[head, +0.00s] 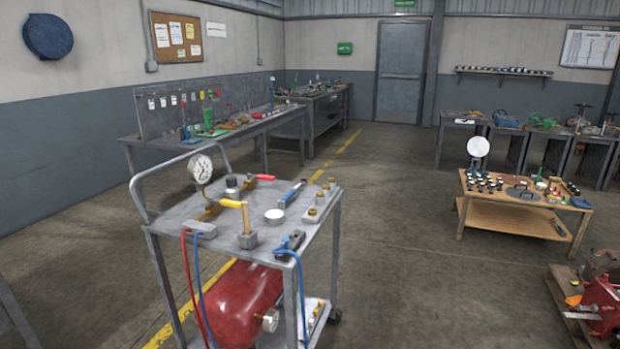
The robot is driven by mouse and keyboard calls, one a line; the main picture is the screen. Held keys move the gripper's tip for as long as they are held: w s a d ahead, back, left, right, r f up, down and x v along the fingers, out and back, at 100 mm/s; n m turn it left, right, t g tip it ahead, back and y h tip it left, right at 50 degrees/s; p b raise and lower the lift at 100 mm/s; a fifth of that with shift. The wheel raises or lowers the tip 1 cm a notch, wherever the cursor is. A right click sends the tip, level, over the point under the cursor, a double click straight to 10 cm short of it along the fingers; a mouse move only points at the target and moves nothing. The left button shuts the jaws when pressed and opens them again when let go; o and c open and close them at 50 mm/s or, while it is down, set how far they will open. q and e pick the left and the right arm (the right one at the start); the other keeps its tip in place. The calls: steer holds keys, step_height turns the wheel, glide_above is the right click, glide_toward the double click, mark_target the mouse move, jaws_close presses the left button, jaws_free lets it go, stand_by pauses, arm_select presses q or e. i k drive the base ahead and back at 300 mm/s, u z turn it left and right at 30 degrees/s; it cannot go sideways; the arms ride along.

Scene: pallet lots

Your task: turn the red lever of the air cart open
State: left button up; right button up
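The air cart (181,215) is a grey metal cart with a push handle, standing left of centre in the head view. Its red lever (265,177) is small and lies roughly level near the back edge of the cart top, beside brass fittings. Whether its valve is open or shut is too small to tell. A yellow lever (231,203) sits nearer, by an upright brass piece (246,222). A round pressure gauge (201,169) stands at the back left of the top. Neither of my grippers shows in the head view.
A red tank (240,300) lies on the cart's lower shelf; red and blue hoses hang in front. A blue-handled tool (290,193) and a silver disc (274,216) lie on top. A wooden table (515,219) stands right. The floor (400,280) between is clear.

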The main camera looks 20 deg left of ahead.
mark_target(265, 177)
steer(key=u, duration=0.95)
